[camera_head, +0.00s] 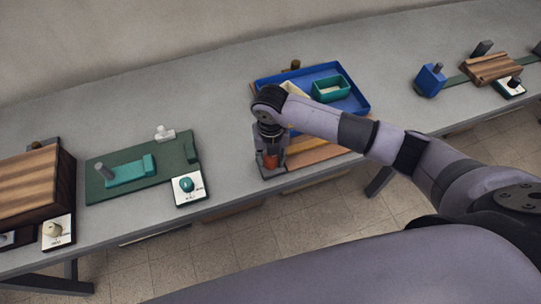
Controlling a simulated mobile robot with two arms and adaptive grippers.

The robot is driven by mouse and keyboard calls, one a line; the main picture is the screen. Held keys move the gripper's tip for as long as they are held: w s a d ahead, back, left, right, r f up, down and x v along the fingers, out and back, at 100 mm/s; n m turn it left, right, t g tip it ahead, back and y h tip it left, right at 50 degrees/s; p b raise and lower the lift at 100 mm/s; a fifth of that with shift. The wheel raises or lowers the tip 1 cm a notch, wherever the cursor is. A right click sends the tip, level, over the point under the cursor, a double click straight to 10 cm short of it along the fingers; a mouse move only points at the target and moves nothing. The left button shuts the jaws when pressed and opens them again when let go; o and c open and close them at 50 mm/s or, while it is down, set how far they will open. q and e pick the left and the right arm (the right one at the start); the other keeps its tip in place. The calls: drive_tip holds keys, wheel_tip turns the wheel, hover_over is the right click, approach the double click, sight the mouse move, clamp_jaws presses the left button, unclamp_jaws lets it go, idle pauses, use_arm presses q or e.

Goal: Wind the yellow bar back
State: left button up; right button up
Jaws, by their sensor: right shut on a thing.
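My right gripper (272,166) points down at the front edge of the table, in front of the blue tray. It is shut on a small orange-red knob (270,161), which shows between its fingers. What the knob is joined to is hidden by the gripper. A pale yellow piece (293,88), perhaps the yellow bar, shows at the left inside the blue tray (357,102). My right arm hides part of it. My left gripper is not in view.
A teal box (331,88) sits in the blue tray, above a wooden base (318,153). To the left are a green board (122,185), a card with a teal knob (187,188) and a wooden box (30,180). A blue block (430,80) stands at right.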

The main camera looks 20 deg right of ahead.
drive_tip(key=shift+m, duration=1.2)
drive_tip(key=o, duration=1.2)
drive_tip(key=shift+c, duration=0.2)
